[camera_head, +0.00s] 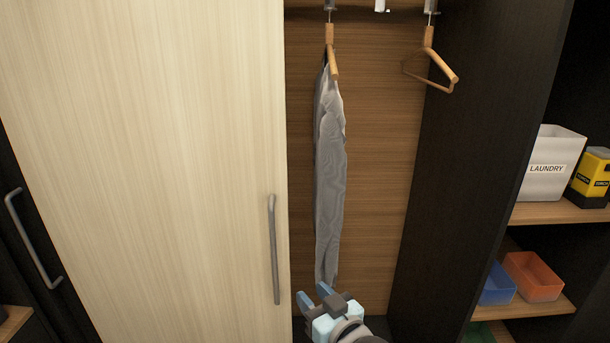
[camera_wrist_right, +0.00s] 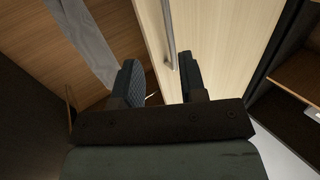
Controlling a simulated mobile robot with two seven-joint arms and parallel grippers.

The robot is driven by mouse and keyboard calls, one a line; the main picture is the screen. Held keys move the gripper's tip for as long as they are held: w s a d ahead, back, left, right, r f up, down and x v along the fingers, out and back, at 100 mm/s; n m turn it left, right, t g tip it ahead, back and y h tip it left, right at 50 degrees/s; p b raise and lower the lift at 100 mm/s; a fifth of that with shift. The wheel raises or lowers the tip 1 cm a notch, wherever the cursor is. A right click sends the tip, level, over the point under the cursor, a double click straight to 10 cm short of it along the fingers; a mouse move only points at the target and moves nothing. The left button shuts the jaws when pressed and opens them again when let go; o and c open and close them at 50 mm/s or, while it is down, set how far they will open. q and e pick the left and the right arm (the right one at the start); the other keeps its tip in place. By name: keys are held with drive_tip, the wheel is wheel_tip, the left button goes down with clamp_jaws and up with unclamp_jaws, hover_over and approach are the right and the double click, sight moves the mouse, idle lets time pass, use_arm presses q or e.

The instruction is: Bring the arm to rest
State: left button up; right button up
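My right gripper (camera_head: 316,294) is at the bottom of the head view, in front of the wardrobe opening and just right of the light wooden door (camera_head: 150,130). In the right wrist view its two fingers (camera_wrist_right: 160,85) stand apart with nothing between them. The door's grey bar handle (camera_head: 274,250) is left of the gripper in the head view. In the wrist view the handle (camera_wrist_right: 169,35) shows beyond the fingertips, apart from them. My left gripper is in neither view.
A grey garment (camera_head: 330,170) hangs from a wooden hanger (camera_head: 331,50) in the wardrobe. An empty hanger (camera_head: 432,65) hangs to its right. Shelves at the right hold a white laundry bin (camera_head: 549,165), a yellow box (camera_head: 591,178), a blue bin (camera_head: 497,286) and an orange bin (camera_head: 534,276).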

drive_tip(key=s+d+f+m+g+h+p, duration=0.1)
drive_tip(key=s+d+f+g+h, duration=0.1)
drive_tip(key=s+d+f, duration=0.7)
drive_tip(key=s+d+f+m+g+h+p, duration=0.1)
drive_tip(key=s+d+f+h, duration=0.3)
drive_tip(key=s+d+f, duration=0.4)
drive_tip(key=s+f+m+g, duration=0.1)
drive_tip(key=s+f, duration=0.5)
drive_tip(key=s, duration=0.1)
drive_tip(key=shift+s+d+f+p, duration=0.15)
drive_tip(key=shift+s+d+p, duration=0.15)
drive_tip(key=shift+s+d, duration=0.1)
